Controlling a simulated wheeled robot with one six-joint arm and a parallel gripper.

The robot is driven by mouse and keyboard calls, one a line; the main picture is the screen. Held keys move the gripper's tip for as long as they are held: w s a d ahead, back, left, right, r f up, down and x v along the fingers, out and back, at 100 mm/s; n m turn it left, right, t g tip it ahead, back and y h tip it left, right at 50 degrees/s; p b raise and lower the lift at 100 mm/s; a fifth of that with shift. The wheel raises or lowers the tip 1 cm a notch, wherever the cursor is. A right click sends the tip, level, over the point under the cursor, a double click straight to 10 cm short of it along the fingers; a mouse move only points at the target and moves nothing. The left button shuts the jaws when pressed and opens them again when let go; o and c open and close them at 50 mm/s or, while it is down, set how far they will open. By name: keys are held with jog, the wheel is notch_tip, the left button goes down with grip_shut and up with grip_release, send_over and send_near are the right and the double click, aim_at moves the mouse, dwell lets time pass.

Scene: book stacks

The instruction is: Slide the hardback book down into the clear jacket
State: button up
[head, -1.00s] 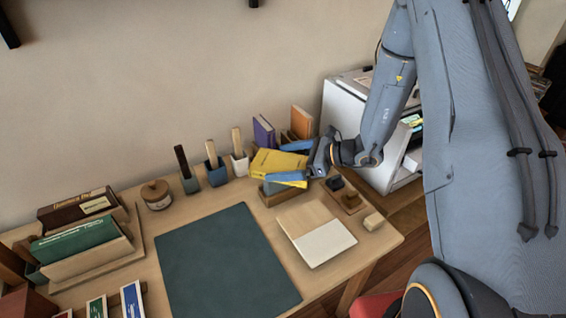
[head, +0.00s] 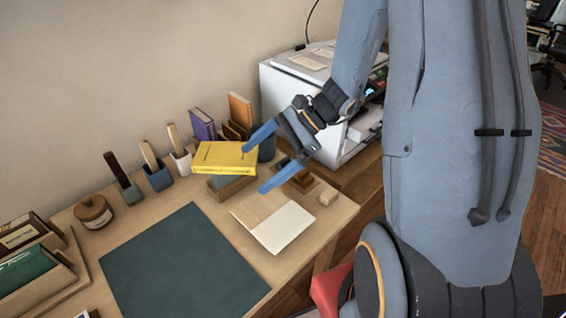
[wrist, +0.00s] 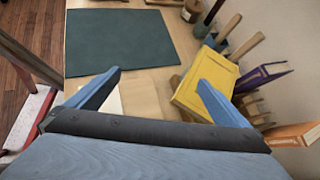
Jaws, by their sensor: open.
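The yellow hardback book (head: 224,156) lies nearly flat, slightly tilted, on top of a small wooden holder (head: 228,190) at the desk's back right. It also shows in the wrist view (wrist: 207,80), right of centre. A blue-grey strip shows between book and holder; I cannot tell whether it is the clear jacket, which I cannot make out otherwise. My gripper (head: 255,170) is open with blue fingers spread, at the book's right end. In the wrist view, my gripper (wrist: 158,82) has nothing between its fingers, and its right finger overlaps the book; contact is unclear.
A dark green mat (head: 180,262) covers the desk's middle. A pale open booklet (head: 275,226) lies in front of the holder. Purple (head: 202,124) and orange (head: 240,110) books stand behind, with handled tools in cups to the left. A white printer (head: 290,100) stands at right.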

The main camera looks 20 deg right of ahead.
jog(key=s+d+r+n+h, duration=0.1)
jog(key=s+n+h, duration=0.3)
jog(key=n, duration=0.4)
jog(key=s+d+r+n+h, duration=0.2)
jog(key=n+h, duration=0.4)
jog(key=n, duration=0.3)
jog(key=shift+s+d, duration=0.9)
jog(key=shift+s, duration=0.4)
jog(key=shift+r, duration=0.1)
